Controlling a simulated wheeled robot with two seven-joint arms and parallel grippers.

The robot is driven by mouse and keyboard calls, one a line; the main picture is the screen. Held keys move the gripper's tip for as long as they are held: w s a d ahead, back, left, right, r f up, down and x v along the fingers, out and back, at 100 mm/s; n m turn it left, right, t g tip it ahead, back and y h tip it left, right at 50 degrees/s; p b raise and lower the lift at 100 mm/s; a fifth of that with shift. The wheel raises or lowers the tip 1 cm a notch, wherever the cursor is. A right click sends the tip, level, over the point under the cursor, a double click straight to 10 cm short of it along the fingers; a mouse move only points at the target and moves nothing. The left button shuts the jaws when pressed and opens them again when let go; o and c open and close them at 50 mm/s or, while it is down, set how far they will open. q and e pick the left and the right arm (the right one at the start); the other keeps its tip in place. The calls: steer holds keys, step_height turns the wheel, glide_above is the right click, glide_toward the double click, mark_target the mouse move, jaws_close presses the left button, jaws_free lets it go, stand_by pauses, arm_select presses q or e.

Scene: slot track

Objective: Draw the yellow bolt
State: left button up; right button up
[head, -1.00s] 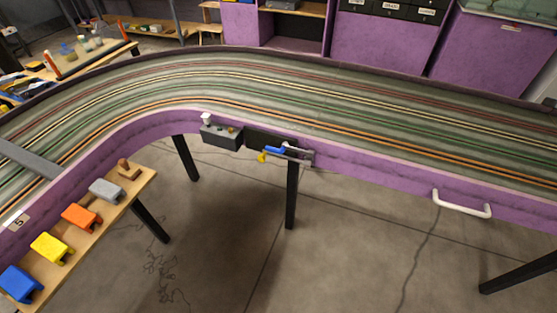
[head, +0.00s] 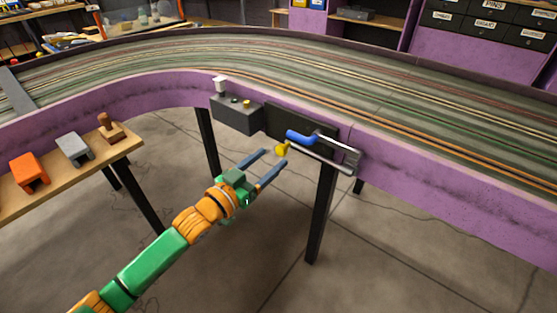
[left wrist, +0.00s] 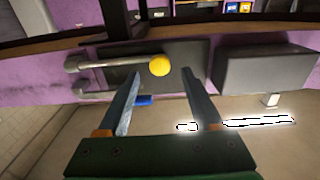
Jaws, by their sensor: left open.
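The yellow bolt (head: 282,149) shows as a small yellow knob on a dark plate on the track's purple side wall, just below a blue grip (head: 300,137). My left gripper (head: 275,159) is open, its two blue-grey fingers reaching toward the knob from the lower left. In the left wrist view, the round yellow knob (left wrist: 159,65) appears between the open fingertips (left wrist: 161,73) and beyond them; I cannot tell whether they touch it. My right gripper is not in view.
A grey control box (head: 236,113) is fixed to the wall left of the plate. A metal bar (head: 340,157) sticks out at the right. A dark table leg (head: 321,215) stands below. A wooden shelf (head: 85,170) with coloured blocks is at the left. Open floor lies in front.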

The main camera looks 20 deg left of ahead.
arm_select(q)
steer(key=shift+x, duration=1.5)
steer(key=shift+f, duration=0.1)
steer(key=shift+c, duration=0.3)
jaws_close()
